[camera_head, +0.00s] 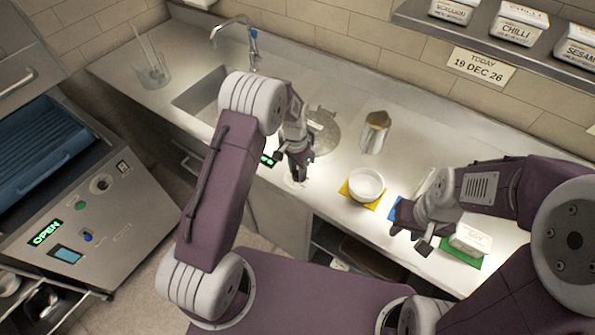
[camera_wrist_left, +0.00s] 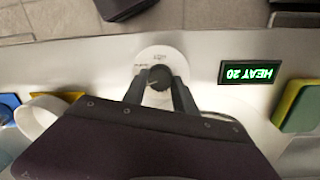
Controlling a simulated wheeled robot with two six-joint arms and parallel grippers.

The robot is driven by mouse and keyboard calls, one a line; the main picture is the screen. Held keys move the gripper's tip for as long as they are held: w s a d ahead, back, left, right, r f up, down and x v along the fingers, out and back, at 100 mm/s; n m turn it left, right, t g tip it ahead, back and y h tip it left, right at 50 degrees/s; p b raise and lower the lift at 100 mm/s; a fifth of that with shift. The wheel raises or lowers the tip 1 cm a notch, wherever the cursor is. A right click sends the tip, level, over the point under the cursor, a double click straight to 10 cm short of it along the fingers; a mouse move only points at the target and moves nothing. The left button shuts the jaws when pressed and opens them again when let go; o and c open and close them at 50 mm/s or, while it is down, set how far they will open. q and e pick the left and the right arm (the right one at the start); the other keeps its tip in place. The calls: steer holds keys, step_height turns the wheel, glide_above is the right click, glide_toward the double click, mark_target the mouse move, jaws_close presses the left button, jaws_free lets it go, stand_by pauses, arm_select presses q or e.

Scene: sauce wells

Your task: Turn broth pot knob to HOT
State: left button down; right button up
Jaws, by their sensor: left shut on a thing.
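The broth pot knob (camera_wrist_left: 158,76) is a small dark knob on a round pale dial (camera_wrist_left: 163,56) at the counter's front, in the left wrist view. My left gripper (camera_wrist_left: 160,84) is shut on it, one finger on each side. The dial's lettering is too small to read. Beside the dial, a green display (camera_wrist_left: 250,73) reads "HEAT 20", upside down in this view. In the head view my left gripper (camera_head: 294,177) points down at the counter edge and hides the knob. A round metal pot top (camera_head: 323,130) lies behind it. My right gripper (camera_head: 411,238) is open and empty above the counter's right part.
A white bowl (camera_head: 367,184) on a yellow mat (camera_head: 349,193) stands between my grippers. A white labelled tub (camera_head: 470,240) on a green mat (camera_head: 447,250) is beside my right gripper. A metal container (camera_head: 375,132) stands behind the bowl. The sink (camera_head: 195,98) is at the back left.

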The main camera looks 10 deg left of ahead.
arm_select(q)
steer(key=m, duration=0.5)
steer(key=shift+r+m, duration=0.1)
steer(key=shift+m, duration=0.2)
steer(key=m, duration=0.5)
steer(key=shift+d, duration=0.1)
steer(key=m, duration=0.5)
steer(key=shift+r+m+y, duration=0.1)
steer(key=shift+m+y, duration=0.3)
steer(key=m, duration=0.4)
steer(key=shift+m+p, duration=0.3)
steer(key=shift+m, duration=0.4)
steer(key=c, duration=1.3)
jaws_free()
steer(key=shift+c, duration=0.2)
steer(key=o, duration=0.3)
steer(key=shift+o, duration=0.2)
